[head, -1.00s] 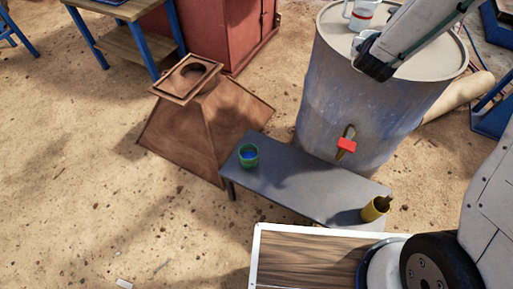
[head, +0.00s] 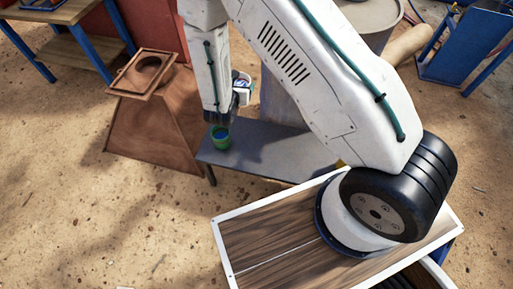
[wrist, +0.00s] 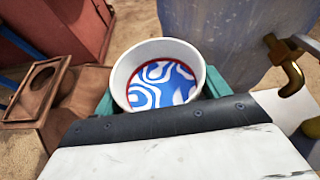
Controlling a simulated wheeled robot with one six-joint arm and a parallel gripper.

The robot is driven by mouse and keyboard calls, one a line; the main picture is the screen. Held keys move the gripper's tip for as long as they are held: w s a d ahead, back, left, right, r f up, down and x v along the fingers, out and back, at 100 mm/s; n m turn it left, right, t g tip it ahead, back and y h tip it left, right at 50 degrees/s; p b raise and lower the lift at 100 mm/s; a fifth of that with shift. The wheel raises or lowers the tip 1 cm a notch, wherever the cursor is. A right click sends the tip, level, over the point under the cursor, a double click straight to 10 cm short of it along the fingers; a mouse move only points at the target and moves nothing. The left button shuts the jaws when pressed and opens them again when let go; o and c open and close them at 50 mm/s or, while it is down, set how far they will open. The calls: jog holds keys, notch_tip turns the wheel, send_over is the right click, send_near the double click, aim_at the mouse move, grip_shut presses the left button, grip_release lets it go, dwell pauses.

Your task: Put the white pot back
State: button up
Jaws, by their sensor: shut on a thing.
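The white pot (wrist: 155,55) is in my gripper (wrist: 160,92), between its teal fingers in the wrist view. It is open at the top, with a red ring and a blue-and-white swirl inside. In the head view the white pot (head: 243,82) shows beside the dark end of my arm, above the left part of the grey bench (head: 265,150). My gripper (head: 237,98) is shut on it. My arm hides part of the pot and its underside.
A green cup with blue inside (head: 220,138) stands on the bench, close below my gripper. The large grey barrel (head: 282,105) stands behind, with a brass tap (wrist: 290,68) to the right. A brown hopper (head: 150,130) stands left. Open sandy ground lies at front left.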

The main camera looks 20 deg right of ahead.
jog(key=s+d+f+m+g+h, duration=0.3)
jog(key=s+f+m+h, duration=0.1)
jog(key=s+f, duration=1.95)
jog(key=shift+w+d+f, duration=0.25)
jog(key=shift+w+f, duration=0.85)
jog(key=shift+w, duration=1.7)
jog(key=shift+w+d+f, duration=0.3)
jog(key=shift+w+f, duration=0.75)
jog(key=shift+w, duration=1.8)
jog(key=shift+w+d+f, duration=0.25)
jog(key=shift+w+f, duration=0.85)
jog(key=shift+w, duration=1.7)
jog(key=o, duration=1.4)
jog(key=shift+f+g+y, duration=0.1)
jog(key=shift+g+y, duration=0.2)
